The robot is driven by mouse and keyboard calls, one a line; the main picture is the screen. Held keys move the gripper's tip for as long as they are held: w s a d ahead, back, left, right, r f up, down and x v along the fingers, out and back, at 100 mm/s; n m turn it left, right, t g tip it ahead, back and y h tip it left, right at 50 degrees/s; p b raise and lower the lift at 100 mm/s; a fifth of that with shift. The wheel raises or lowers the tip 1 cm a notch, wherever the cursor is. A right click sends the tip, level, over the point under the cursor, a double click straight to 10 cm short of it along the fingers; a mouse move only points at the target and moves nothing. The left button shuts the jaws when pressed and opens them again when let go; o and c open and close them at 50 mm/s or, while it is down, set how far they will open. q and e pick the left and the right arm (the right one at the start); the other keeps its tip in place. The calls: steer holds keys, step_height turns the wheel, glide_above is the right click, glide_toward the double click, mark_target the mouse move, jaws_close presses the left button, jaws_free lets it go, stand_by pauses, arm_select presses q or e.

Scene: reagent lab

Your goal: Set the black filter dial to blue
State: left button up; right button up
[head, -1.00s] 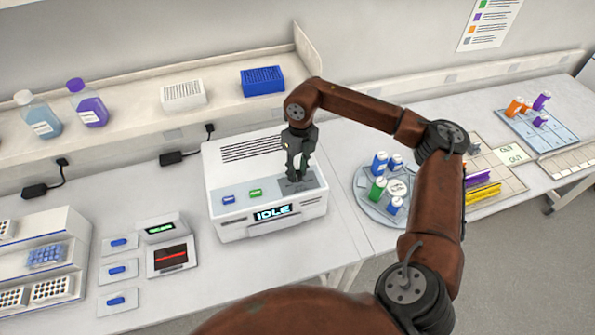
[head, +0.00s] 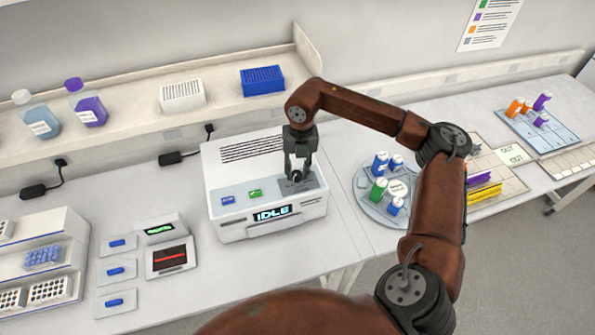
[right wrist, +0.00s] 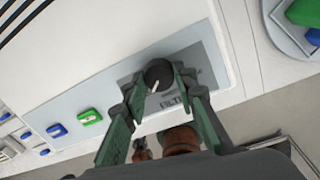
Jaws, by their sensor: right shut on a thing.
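The black filter dial (right wrist: 159,72) sits on a grey panel (right wrist: 205,62) of the white machine (head: 222,165), and a pale pointer mark shows on it in the right wrist view. Lettering on the panel is partly hidden; "ILT" can be read. My right gripper (head: 297,172) comes down from above with one finger on each side of the dial and is shut on it. The dial also shows between the fingers in the head view (head: 296,178). Any blue mark around the dial is hidden or too small to tell. My left gripper is not in view.
The machine's front has a blue button (head: 228,200), a green button (head: 255,193) and a display (head: 272,214) reading IDLE. A round tray (head: 368,203) with bottles stands to the right. Small blue switches (head: 115,270) and a rack (head: 70,250) are at left.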

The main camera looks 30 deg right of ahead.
mark_target(299, 174)
stand_by(0.4)
steer(key=o, duration=1.2)
steer(key=shift+c, duration=0.2)
steer(key=shift+r, duration=0.2)
step_height(299, 174, up, 12)
steer(key=shift+s+d+f, duration=0.15)
steer(key=shift+d+f, duration=0.05)
steer(key=shift+d, duration=0.15)
